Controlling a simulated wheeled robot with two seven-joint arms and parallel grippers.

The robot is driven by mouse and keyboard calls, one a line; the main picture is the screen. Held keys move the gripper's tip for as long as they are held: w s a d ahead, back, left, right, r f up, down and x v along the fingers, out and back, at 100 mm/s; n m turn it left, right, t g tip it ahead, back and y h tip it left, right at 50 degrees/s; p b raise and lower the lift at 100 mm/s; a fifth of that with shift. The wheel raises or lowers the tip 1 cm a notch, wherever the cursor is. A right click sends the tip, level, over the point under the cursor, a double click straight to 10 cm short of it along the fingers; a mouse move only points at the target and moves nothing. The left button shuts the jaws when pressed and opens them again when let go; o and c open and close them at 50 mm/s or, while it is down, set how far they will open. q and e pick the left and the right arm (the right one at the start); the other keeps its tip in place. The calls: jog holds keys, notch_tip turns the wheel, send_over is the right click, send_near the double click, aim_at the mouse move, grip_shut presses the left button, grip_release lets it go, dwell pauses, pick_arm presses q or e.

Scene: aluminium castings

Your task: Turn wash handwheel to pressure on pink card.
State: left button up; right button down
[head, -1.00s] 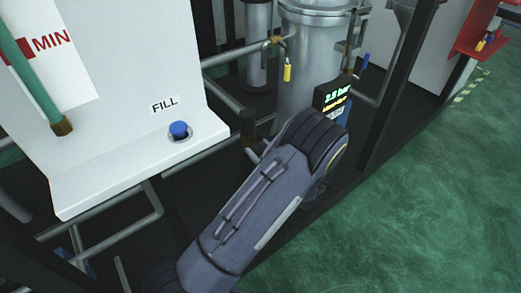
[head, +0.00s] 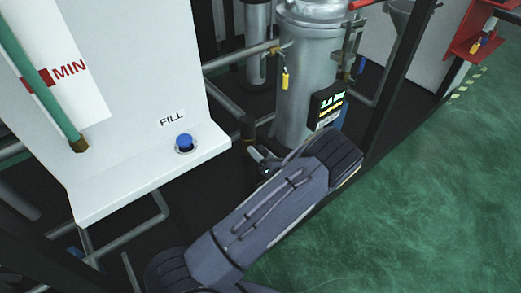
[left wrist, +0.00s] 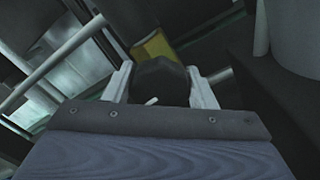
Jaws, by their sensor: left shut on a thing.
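My left gripper (left wrist: 161,88) is shut on a dark rounded thing (left wrist: 160,75), seemingly the wash handwheel, between its two pale fingers in the left wrist view. In the head view my left arm covers the handwheel, and only a little of the left gripper (head: 262,162) shows beside the pipework. A black pressure display (head: 327,104) with green digits in bar and a smaller yellow line stands just beyond my arm. Its digits are too blurred to read surely. I see no pink card. My right gripper is not in view.
A silver cylindrical vessel (head: 312,70) stands behind the display, with a yellow-tagged valve (head: 285,78) at its left. A white panel with a blue FILL button (head: 184,142) is at the left. Dark frame posts and pipes crowd around my arm. Green floor (head: 400,210) lies open at the right.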

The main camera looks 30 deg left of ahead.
pick_arm(q)
jog(key=shift+m, duration=0.4)
jog(key=o, duration=1)
jog(key=shift+d, duration=0.15)
jog(key=v, duration=0.7)
jog(key=shift+s+d+p, duration=0.15)
jog(key=shift+d+p, duration=0.15)
jog(key=shift+p, duration=0.05)
